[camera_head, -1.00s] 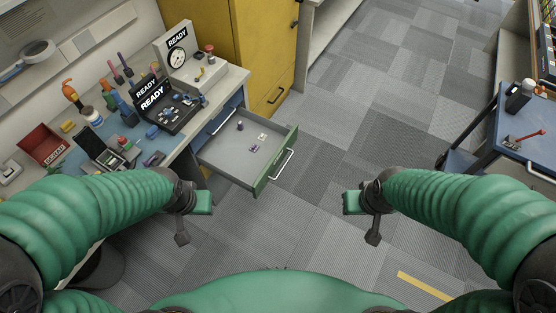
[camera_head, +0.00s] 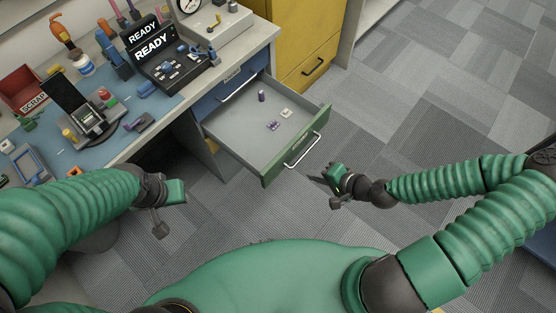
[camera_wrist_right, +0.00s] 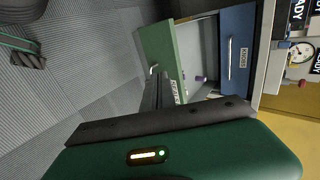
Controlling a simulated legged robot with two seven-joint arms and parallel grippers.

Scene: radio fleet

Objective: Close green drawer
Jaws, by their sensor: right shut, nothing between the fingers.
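The green drawer (camera_head: 298,148) is pulled out from under the workbench, its green front facing me with a silver handle (camera_head: 302,151). Its grey tray holds a few small items. In the right wrist view the green front (camera_wrist_right: 159,55) shows beyond the gripper, with part of the handle hidden behind it. My right gripper (camera_head: 334,172) is shut and empty, just right of and nearer than the drawer front, apart from it as far as I can tell. My left gripper (camera_head: 176,191) is left of the drawer, below the bench edge; its finger gap is not clear.
The workbench (camera_head: 165,110) holds READY displays (camera_head: 150,45), a red scrap bin (camera_head: 24,90) and several tools. A blue drawer (camera_head: 235,85) sits under the bench top. A yellow cabinet (camera_head: 300,40) stands behind. The carpet floor right of the drawer is clear.

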